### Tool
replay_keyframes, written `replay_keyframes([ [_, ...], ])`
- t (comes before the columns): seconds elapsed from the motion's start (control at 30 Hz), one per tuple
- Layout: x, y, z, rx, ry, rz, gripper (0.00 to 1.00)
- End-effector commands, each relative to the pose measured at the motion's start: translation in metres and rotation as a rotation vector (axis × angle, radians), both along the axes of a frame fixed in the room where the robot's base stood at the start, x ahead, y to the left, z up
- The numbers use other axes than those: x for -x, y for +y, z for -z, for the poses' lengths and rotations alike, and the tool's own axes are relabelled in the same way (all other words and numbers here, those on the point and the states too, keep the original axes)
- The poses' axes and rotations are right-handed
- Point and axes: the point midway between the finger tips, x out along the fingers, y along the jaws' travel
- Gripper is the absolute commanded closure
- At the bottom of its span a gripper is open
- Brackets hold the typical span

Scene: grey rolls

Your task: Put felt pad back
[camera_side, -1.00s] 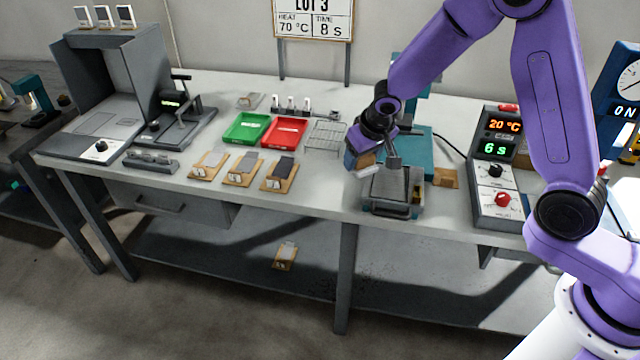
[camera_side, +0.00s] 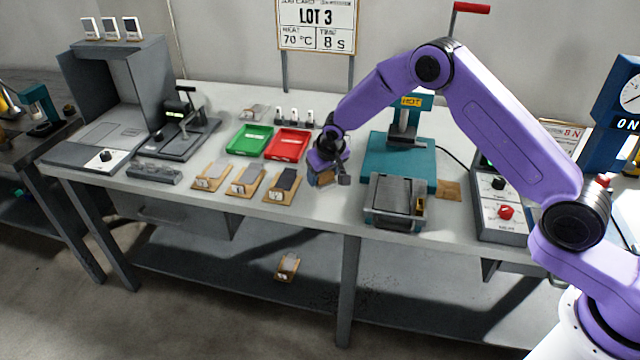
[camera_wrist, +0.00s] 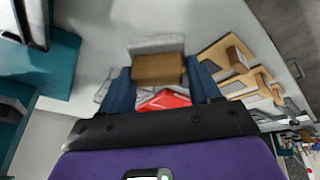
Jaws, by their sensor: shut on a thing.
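My gripper (camera_side: 325,180) is above the bench, right of the row of wooden boards and left of the grey tray unit. It is shut on a brown block (camera_side: 324,178), which also shows between my blue fingers in the wrist view (camera_wrist: 158,69). A pale grey layer (camera_wrist: 157,42) shows at the block's far side; this may be the felt pad with a wooden back, but I cannot tell for sure. A flat tan square (camera_side: 449,190) lies on the bench right of the grey tray unit (camera_side: 396,200).
Several boards with grey pieces (camera_side: 247,180) lie left of my gripper. A green tray (camera_side: 250,139) and a red tray (camera_side: 288,144) stand behind them. The teal press (camera_side: 385,158) stands to the right, with a control box (camera_side: 500,210) beyond. The wire rack is mostly hidden by my gripper.

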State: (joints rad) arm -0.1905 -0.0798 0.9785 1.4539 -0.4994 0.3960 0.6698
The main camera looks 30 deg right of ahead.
Motion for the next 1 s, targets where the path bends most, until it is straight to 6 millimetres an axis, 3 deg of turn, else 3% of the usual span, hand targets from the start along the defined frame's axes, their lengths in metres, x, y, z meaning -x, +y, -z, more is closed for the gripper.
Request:
replay_keyframes([
  [0.27, -0.012, 0.002, 0.014, 0.000, 0.000, 0.001, 0.86],
  [0.5, -0.013, 0.003, 0.043, 0.000, 0.000, 0.001, 0.86],
  [0.93, -0.013, 0.003, 0.048, 0.000, -0.001, 0.000, 0.86],
  [0.97, -0.013, 0.003, 0.048, 0.000, -0.001, 0.001, 0.34],
  [1.0, -0.013, 0.003, 0.048, 0.000, -0.002, 0.001, 0.21],
])
